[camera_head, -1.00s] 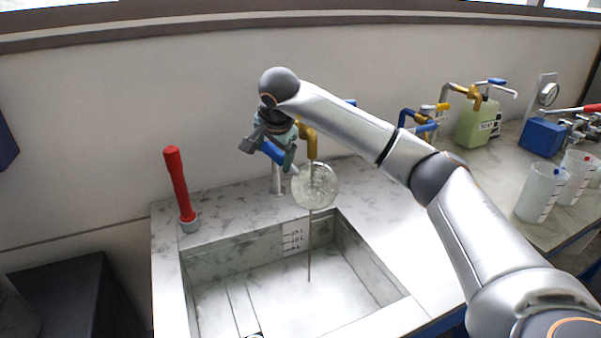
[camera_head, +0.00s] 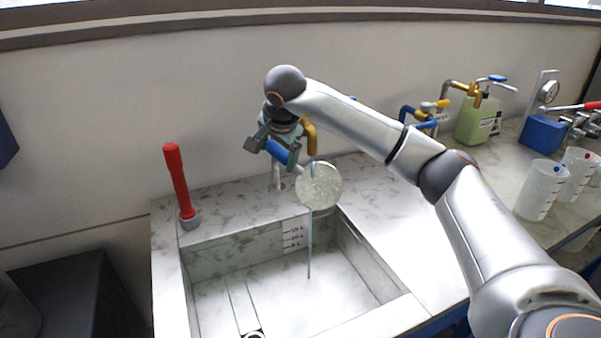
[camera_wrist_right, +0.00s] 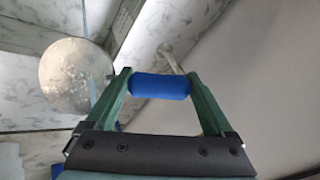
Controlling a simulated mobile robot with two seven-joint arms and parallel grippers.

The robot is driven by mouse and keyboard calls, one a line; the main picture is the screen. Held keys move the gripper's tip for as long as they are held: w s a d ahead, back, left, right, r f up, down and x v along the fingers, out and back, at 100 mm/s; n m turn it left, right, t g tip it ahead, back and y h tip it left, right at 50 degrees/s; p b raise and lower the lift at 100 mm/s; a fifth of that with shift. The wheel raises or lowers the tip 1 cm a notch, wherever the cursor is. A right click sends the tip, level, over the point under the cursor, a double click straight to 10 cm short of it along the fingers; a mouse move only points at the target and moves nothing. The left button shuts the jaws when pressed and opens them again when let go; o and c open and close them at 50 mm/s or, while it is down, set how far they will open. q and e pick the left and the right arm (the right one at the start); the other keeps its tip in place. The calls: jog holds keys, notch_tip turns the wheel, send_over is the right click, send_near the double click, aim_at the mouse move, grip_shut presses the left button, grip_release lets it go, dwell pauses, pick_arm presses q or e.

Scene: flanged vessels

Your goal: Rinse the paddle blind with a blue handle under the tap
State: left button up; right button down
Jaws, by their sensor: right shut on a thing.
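The paddle blind's pale, speckled round disc (camera_head: 319,186) hangs over the sink below the brass tap (camera_head: 309,138). Its blue handle (camera_head: 278,151) is held in my right gripper (camera_head: 281,150), left of the tap. In the wrist view the green fingers are shut on the ends of the blue handle (camera_wrist_right: 160,86), and the disc (camera_wrist_right: 75,75) shows beyond, to the left. A thin bluish water stream (camera_head: 309,245) runs from the tap, past the disc, into the sink. I cannot tell exactly where it touches the disc. My left gripper is out of view.
The stone sink basin (camera_head: 375,265) has level marks on its back wall. A red-handled tool (camera_head: 176,180) stands on the rim at left. At right are a green canister (camera_head: 476,122), a blue box (camera_head: 542,134) and clear beakers (camera_head: 541,190). My right arm spans the right side.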

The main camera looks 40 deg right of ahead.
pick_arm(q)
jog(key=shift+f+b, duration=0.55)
pick_arm(e)
jog(key=s+a, duration=0.5)
jog(key=shift+a, duration=0.15)
jog(key=shift+r, duration=0.1)
dwell(0.9)
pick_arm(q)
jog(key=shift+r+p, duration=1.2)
pick_arm(e)
jog(key=s+a+r, duration=0.3)
jog(key=r, duration=0.1)
jog(key=shift+s+a, duration=0.15)
jog(key=shift+a, duration=0.2)
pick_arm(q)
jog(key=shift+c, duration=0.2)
